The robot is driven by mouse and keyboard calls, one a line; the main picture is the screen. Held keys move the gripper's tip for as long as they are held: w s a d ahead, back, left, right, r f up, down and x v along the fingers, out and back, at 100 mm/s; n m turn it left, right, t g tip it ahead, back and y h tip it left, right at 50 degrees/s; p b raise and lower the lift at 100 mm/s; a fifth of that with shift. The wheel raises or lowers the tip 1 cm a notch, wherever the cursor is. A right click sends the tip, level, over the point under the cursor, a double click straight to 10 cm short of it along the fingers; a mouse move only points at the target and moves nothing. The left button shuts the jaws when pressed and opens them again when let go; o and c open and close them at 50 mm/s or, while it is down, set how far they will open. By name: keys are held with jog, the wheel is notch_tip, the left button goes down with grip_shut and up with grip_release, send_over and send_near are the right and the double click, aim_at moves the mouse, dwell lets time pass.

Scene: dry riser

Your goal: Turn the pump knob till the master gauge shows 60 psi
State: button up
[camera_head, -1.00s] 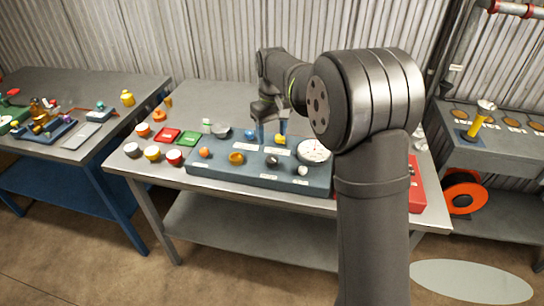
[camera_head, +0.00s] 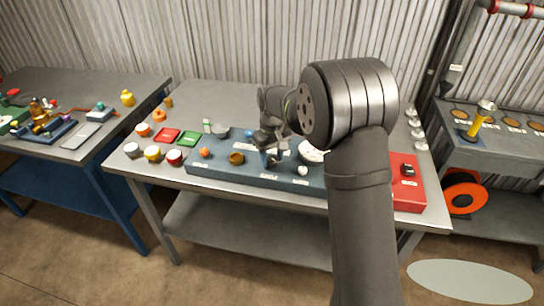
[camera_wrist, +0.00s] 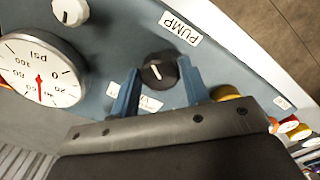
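The black pump knob (camera_wrist: 160,70) sits on the blue-grey panel beside the PUMP label (camera_wrist: 180,28) in the wrist view. My gripper (camera_wrist: 160,78) is open, with one blue finger on each side of the knob. A small gap shows at the left finger; contact at the right finger is unclear. The white psi gauge (camera_wrist: 55,75) is at the left of the wrist view. Its red needle points toward the picture bottom; the exact reading is unclear. My arm partly covers the gauge (camera_head: 312,152) in the head view.
An ochre knob (camera_head: 237,158), an orange knob (camera_head: 204,152) and a white knob (camera_head: 303,170) stand on the same panel. A red box (camera_head: 408,190) is at the right of the bench. Red and green trays and several coloured jars lie at the left.

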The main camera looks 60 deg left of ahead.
aim_at(272, 158)
jog(key=c, duration=0.5)
jog(key=shift+m, duration=2.5)
jog(key=o, duration=1)
jog(key=shift+c, duration=0.2)
notch_tip(272, 158, up, 18)
jog(key=shift+f, duration=0.25)
jog(key=shift+f, duration=0.15)
